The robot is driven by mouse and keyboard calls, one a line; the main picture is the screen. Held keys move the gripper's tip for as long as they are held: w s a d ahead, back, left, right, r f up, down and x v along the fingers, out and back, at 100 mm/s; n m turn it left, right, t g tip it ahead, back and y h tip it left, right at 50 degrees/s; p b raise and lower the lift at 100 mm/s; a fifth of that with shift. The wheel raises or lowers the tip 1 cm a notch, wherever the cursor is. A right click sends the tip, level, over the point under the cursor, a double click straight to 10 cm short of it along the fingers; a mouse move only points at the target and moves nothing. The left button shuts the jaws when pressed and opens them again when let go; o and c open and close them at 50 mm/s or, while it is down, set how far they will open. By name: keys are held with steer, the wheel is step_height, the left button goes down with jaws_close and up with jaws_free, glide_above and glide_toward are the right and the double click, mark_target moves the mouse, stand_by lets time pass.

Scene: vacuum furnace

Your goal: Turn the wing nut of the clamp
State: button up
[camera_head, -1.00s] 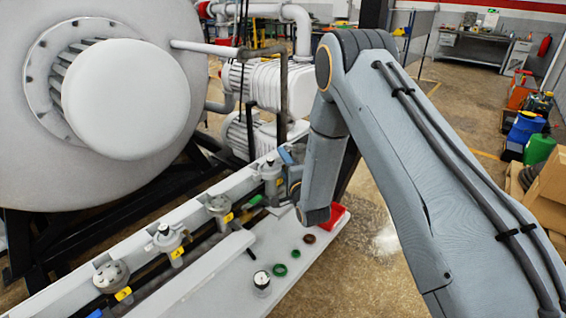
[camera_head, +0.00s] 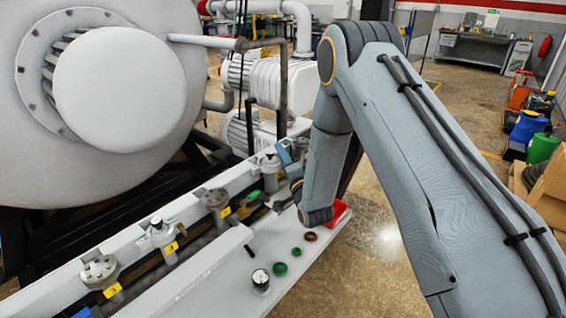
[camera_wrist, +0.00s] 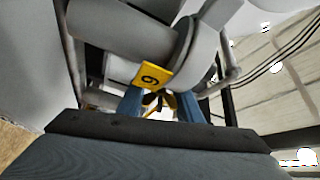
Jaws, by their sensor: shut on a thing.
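In the wrist view my gripper (camera_wrist: 160,105) has its two blue fingers on either side of a small dark and brass-coloured piece, which appears to be the wing nut (camera_wrist: 154,101). The jaws are shut on it. A dark ring around the pipe joint (camera_wrist: 184,38), just above, looks like part of the clamp. A yellow tag (camera_wrist: 152,75) with a single digit hangs in front of the nut and partly covers the view. In the head view my arm hides most of the gripper and the nut, at the far end of the row of fittings.
A row of valve fittings (camera_head: 163,232) with yellow tags runs along the rail. The white shelf (camera_head: 232,262) holds a small gauge (camera_head: 261,279), green rings (camera_head: 281,268), a brown ring (camera_head: 310,236) and a red tray (camera_head: 341,209). The large furnace vessel (camera_head: 120,90) stands behind.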

steer(key=shift+n, duration=0.4)
steer(key=o, duration=1.1)
steer(key=shift+s, duration=0.1)
steer(key=b+v, duration=0.2)
steer(key=v, duration=0.4)
steer(key=shift+s+d+f+b, duration=0.2)
steer(key=shift+s+f+b, duration=0.05)
steer(key=shift+s+b, duration=0.1)
steer(key=shift+s+d, duration=0.15)
steer(key=shift+s, duration=0.25)
steer(key=shift+c, duration=0.7)
